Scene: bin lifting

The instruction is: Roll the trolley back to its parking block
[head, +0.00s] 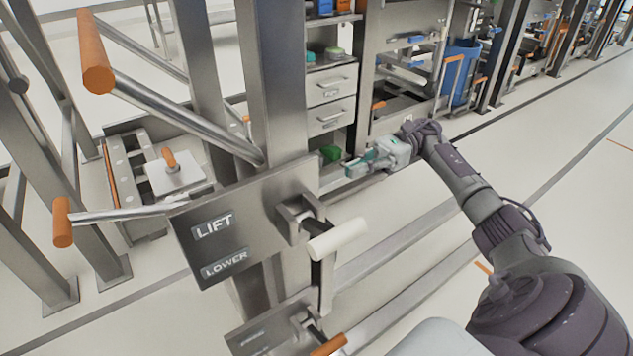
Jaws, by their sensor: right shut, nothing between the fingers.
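I cannot tell for sure which thing is the trolley. A low metal frame (117,195) with a pale plate (178,178) and a short orange handle (170,158) stands on the floor at the left, behind the steel posts. I cannot pick out a parking block. My right gripper (356,167) is shut and empty, in front of the lower part of the drawer cabinet, near a green object (330,154). It looks apart from the orange-ended levers. My left gripper is not in view.
A steel panel (240,225) marked LIFT and LOWER, with a white-handled lever (337,240), stands close in front. Orange-ended bars (96,62) stick out at the left. A drawer cabinet (331,88) and a blue bin (461,72) stand behind. The floor at right (570,150) is open.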

